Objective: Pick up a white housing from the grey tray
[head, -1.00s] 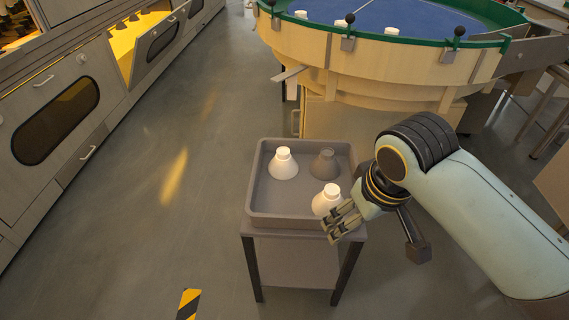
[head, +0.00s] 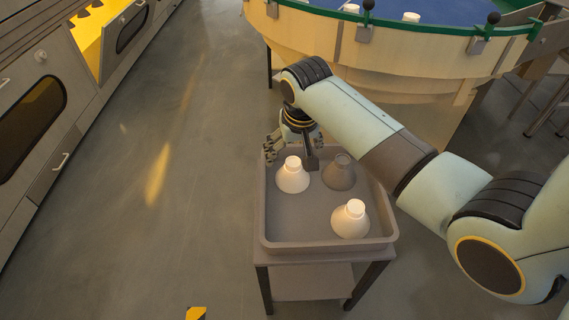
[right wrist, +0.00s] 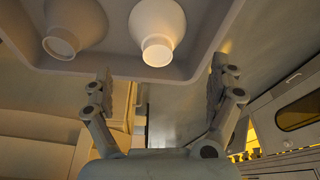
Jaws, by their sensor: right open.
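The grey tray (head: 310,244) stands on a small stand and holds two white housings and a grey one. One white housing (head: 292,178) stands upright at the back left. The other white housing (head: 350,221) stands at the front right. The grey housing (head: 339,174) is at the back right. My right gripper (head: 287,146) is open over the tray's back-left edge, just behind the back-left white housing. In the right wrist view that white housing (right wrist: 157,28) lies ahead, between the lines of the two open fingers (right wrist: 160,82), apart from them. My left gripper is not in view.
A round wooden table (head: 400,50) with a green rim and white housings on its blue top stands behind the tray. Grey cabinets (head: 40,110) line the left side. The floor (head: 190,200) left of the tray is clear.

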